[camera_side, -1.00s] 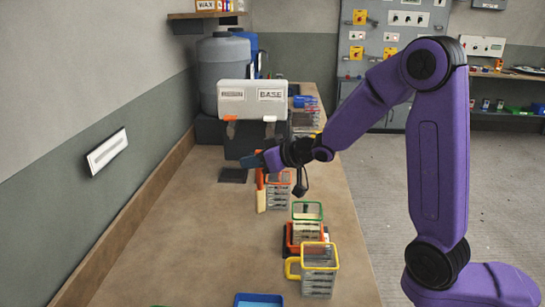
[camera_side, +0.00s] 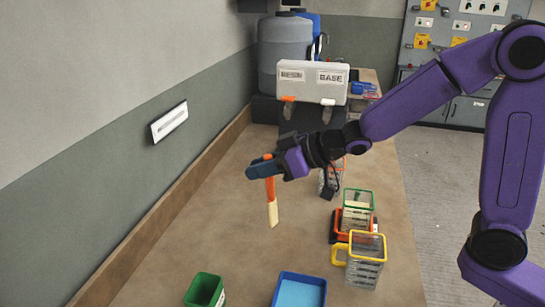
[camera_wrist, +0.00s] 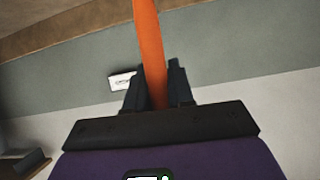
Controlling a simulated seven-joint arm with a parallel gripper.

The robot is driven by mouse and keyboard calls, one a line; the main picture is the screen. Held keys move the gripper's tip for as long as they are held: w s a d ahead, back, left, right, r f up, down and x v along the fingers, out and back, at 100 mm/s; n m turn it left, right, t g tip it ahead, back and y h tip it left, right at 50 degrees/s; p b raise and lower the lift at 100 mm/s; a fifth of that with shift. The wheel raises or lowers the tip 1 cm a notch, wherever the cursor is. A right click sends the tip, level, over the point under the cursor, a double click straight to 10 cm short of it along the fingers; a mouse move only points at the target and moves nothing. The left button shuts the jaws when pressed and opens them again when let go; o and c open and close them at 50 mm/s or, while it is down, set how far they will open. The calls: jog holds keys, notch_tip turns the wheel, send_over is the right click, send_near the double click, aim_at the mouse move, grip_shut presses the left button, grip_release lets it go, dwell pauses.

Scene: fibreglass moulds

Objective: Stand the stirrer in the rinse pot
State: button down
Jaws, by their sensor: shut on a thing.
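The stirrer (camera_side: 271,195) has an orange handle and a pale, wood-coloured lower end. It hangs nearly upright from my gripper (camera_side: 264,168), pale end down, over the left part of the bench. In the wrist view its orange handle (camera_wrist: 149,45) runs between the two dark fingers of my gripper (camera_wrist: 155,85), which are shut on it. A green pot (camera_side: 205,290) stands at the bottom edge of the side view, open at the top and partly cut off. I cannot tell for certain that it is the rinse pot.
A blue tray (camera_side: 300,289) stands right of the green pot. Clear containers with a yellow rim (camera_side: 365,262) and a green rim (camera_side: 357,214) stand on the right; another is partly behind my wrist. A white resin and base dispenser (camera_side: 312,82) stands behind. The bench's middle left is bare.

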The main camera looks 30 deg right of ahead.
jog(key=s+a+n+g+y, duration=0.2)
jog(key=s+a+n+g, duration=0.2)
jog(key=s+a, duration=0.4)
jog(key=s+r, duration=0.1)
jog(key=s, duration=0.6)
jog(key=shift+a+n+g, duration=0.15)
jog(key=shift+n+g, duration=0.15)
jog(key=shift+n, duration=0.1)
notch_tip(320, 180, down, 10)
jog(key=s+d, duration=0.1)
dwell(0.8)
jog(key=shift+f, duration=0.1)
jog(key=c, duration=0.9)
grip_release()
